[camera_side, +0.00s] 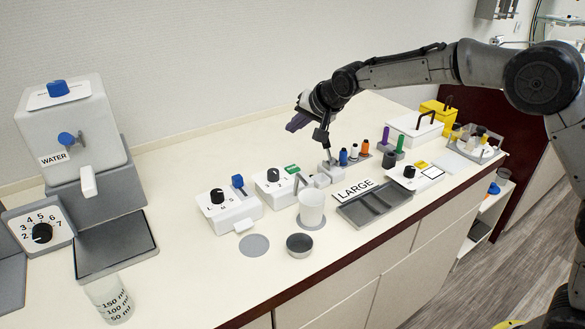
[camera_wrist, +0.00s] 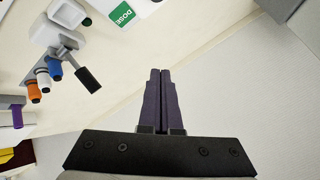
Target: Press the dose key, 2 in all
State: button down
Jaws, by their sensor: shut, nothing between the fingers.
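A green piece marked DOSE (camera_wrist: 122,14) shows at the top edge of the wrist view. In the side view a small green piece (camera_side: 292,168) sits at the back of the middle white dial box (camera_side: 270,191); its lettering is too small to read there. My gripper (camera_side: 296,124) is above and behind that box, with its purple fingers pointing left and clear of everything. In the wrist view my gripper (camera_wrist: 160,72) has both fingers together and nothing between them. A white cup (camera_side: 311,210) stands in front of the middle box.
A second dial box (camera_side: 236,215) with a blue piece stands to the left, and a water dispenser (camera_side: 75,130) further left. A small rack of coloured bottles (camera_side: 352,156) and a grey tray marked LARGE (camera_side: 372,206) are to the right. A dark bowl (camera_side: 299,245) stands near the front.

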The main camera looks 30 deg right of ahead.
aim_at(295, 170)
jog(key=shift+f, duration=0.15)
jog(key=shift+f, duration=4.3)
jog(key=shift+f, duration=0.1)
jog(key=shift+f, duration=0.3)
jog(key=shift+f, duration=0.5)
jog(key=shift+r, duration=0.9)
jog(key=shift+r, duration=2.5)
